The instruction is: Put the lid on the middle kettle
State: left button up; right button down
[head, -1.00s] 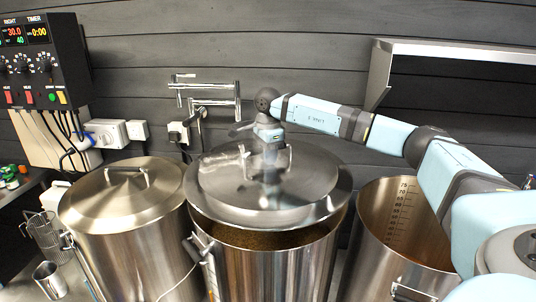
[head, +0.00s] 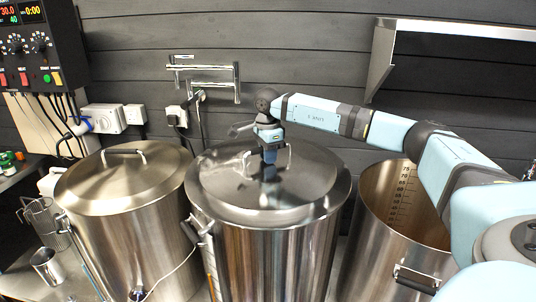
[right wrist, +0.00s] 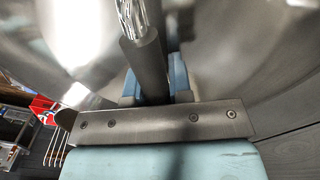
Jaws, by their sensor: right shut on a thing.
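The middle kettle (head: 262,258) is a tall steel pot in the head view. The steel lid (head: 305,190) lies level over its mouth and covers it, with no gap showing at the front rim. My right gripper (head: 268,160) is above the lid and shut on its handle. In the right wrist view the handle bar (right wrist: 148,60) runs between the blue fingers, with the blurred shiny lid (right wrist: 75,45) behind it. My left gripper is not in view.
The left kettle (head: 140,240) has its own lid (head: 125,178) on. The right kettle (head: 385,240) is open, with scale marks inside. A control box (head: 35,50) and a folded wall faucet (head: 205,80) are behind. A metal shelf (head: 384,55) juts out at upper right.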

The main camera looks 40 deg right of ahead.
jog(key=c, duration=0.9)
grip_release()
jog(key=shift+s+a+r, duration=0.1)
jog(key=shift+r, duration=0.05)
jog(key=shift+c, duration=0.2)
notch_tip(320, 180, up, 14)
jog(key=b, duration=0.1)
jog(key=shift+b, duration=0.3)
